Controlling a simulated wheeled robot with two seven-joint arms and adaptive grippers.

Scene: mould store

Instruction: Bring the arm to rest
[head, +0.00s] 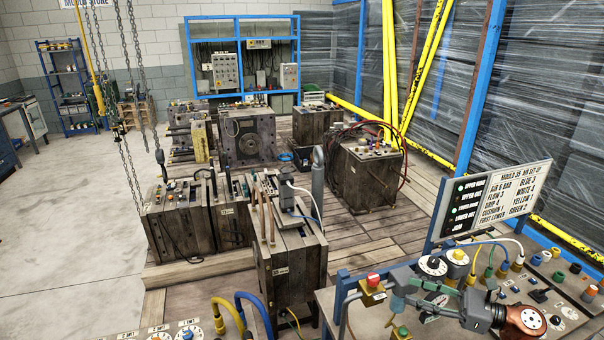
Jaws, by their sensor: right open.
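My right gripper (412,298) is at the lower right, over the front control panel (345,299). It comes in from the right, and its fingers point left, spread apart, with nothing seen between them. A red-topped yellow button box (373,288) is just left of the fingertips. A green button (401,333) is below them. Black-and-white dials (433,265) stand close behind the gripper. I cannot tell whether the fingers touch any of these. My left gripper is not in view.
A set-up sign board (488,205) rises behind the panel. Coloured hoses (487,262) and connectors crowd the panel's right side. Wooden-looking mould blocks (290,262) stand on the plank floor beyond. Chains (134,80) hang at left. Open concrete floor (60,240) lies at far left.

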